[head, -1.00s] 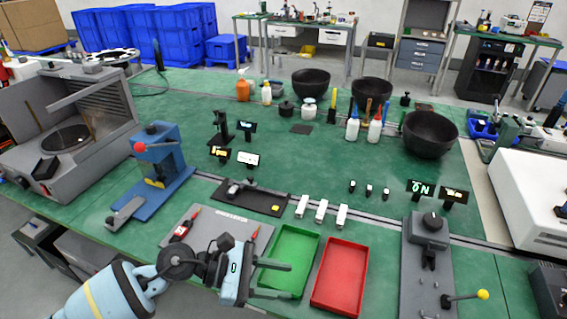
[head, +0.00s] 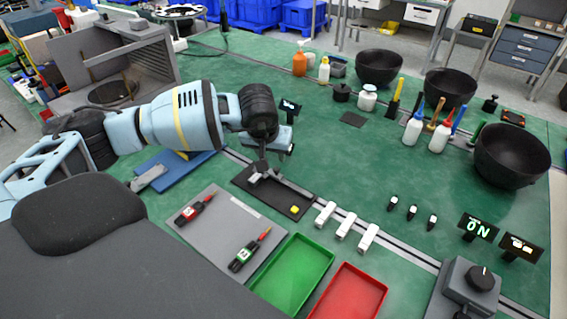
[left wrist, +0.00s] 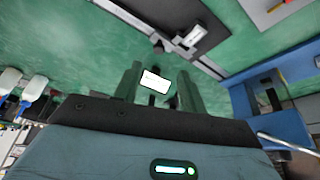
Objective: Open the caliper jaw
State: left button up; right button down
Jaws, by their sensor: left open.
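The caliper (head: 262,173) lies on a black mat (head: 303,207) on the green bench, partly under my left arm's end in the head view. In the left wrist view the caliper (left wrist: 190,38), with a small light display, lies on its dark mat near the top. My left gripper (head: 270,152) is above the bench behind the caliper. In the left wrist view the left gripper (left wrist: 158,88) is open, and a small lit display sign (left wrist: 155,80) shows between its fingers; I cannot tell the gap to it. The caliper's jaw opening is too small to tell. My right gripper is not in view.
A grey board (head: 222,225) with two red-tipped tools, a green tray (head: 318,258) and a red tray (head: 350,295) are in front. White blocks (head: 346,225) stand to the right.

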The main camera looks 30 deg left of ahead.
aim_at(276, 169)
pick_arm(q)
jog(key=shift+x, duration=3.9)
jog(key=shift+d, duration=0.1)
grip_shut()
